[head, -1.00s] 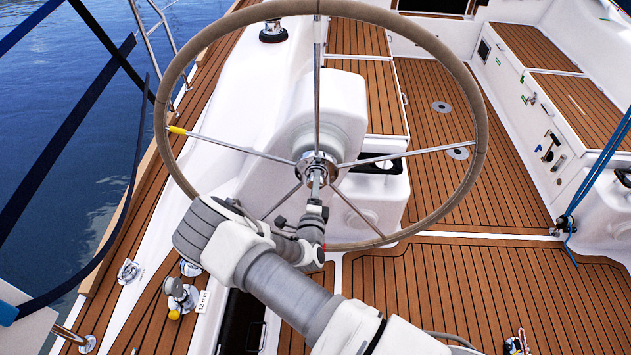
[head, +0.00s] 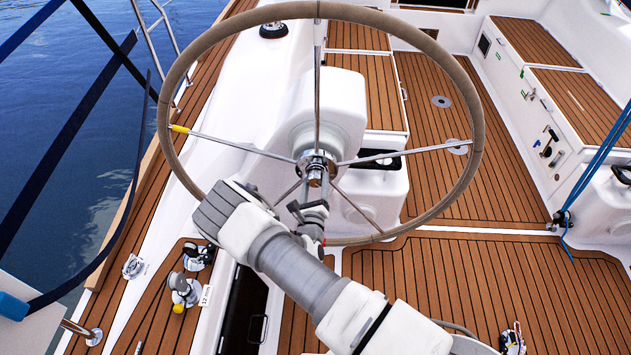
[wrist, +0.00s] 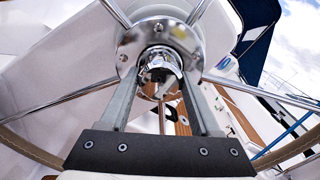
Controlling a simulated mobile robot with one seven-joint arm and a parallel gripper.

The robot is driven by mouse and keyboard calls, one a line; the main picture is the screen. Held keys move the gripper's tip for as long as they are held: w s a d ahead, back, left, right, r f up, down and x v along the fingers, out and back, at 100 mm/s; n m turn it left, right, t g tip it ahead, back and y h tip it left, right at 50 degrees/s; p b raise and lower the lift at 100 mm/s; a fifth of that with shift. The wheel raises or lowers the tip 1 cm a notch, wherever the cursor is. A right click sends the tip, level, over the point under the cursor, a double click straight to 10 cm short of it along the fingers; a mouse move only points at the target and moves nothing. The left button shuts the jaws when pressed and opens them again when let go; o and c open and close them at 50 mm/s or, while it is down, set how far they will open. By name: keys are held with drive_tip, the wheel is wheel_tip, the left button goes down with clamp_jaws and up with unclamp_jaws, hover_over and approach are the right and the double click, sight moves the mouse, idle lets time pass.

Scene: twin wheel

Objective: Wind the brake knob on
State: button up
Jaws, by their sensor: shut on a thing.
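The brake knob (wrist: 160,70) is a small shiny chrome piece at the centre of the wheel hub (wrist: 128,38). In the wrist view, the two grey fingers of my gripper (wrist: 159,78) reach up to it, one on each side, and are shut on it. In the head view, my gripper (head: 316,182) is at the middle of the steering wheel (head: 481,110), in front of the hub (head: 318,158). The knob is mostly hidden there by the fingers. The wheel has a tan rim, chrome spokes and a yellow mark (head: 180,129) on the left spoke.
The white pedestal (head: 328,108) stands behind the wheel. A winch (head: 184,290) and other deck fittings are at the lower left. Blue ropes (head: 597,165) hang at the right. Bare teak floor (head: 450,275) is open at the lower right.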

drive_tip(key=m, duration=0.4)
drive_tip(key=shift+m, duration=0.4)
idle(0.4)
drive_tip(key=o, duration=1.4)
